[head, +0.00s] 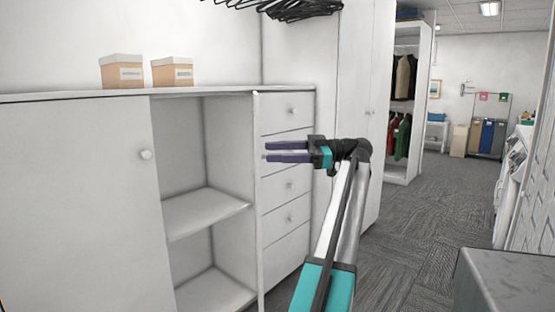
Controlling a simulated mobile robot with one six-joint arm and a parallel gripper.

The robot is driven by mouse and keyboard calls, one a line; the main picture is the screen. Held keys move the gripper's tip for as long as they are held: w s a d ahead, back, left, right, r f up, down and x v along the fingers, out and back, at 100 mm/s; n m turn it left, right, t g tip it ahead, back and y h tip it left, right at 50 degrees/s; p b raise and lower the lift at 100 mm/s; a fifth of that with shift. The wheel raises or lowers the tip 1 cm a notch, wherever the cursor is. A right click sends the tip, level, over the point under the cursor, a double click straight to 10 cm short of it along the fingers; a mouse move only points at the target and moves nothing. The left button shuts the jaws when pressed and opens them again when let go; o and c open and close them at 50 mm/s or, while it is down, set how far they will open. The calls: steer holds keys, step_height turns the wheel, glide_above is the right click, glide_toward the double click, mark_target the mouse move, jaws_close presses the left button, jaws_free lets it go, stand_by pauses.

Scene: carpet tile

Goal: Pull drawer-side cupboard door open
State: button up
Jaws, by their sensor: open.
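A long white cupboard stands along the left wall. Its left door (80,205) is shut and has a round knob (145,154) near its right edge. Right of it is an open bay with shelves (208,212). A thin upright white panel (257,215) stands edge-on between this bay and the drawers; I cannot tell whether it is the drawer-side door swung open or a fixed divider. My gripper (267,152) is open and empty, pointing left in front of the drawers, its fingertips close to that panel in the picture. Contact cannot be told.
A column of drawers (288,245) with round knobs is behind my gripper. Two cardboard boxes (122,73) (172,72) sit on the cupboard top. Dark hangers (300,10) hang above. A tall wardrobe (352,70) stands right. A grey surface (515,280) is at lower right; carpet (420,225) is clear.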

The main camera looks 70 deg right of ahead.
steer(key=a+b, duration=0.2)
steer(key=b, duration=0.1)
steer(key=shift+s+a, duration=0.15)
steer(key=shift+s, duration=0.2)
steer(key=shift+r, duration=0.1)
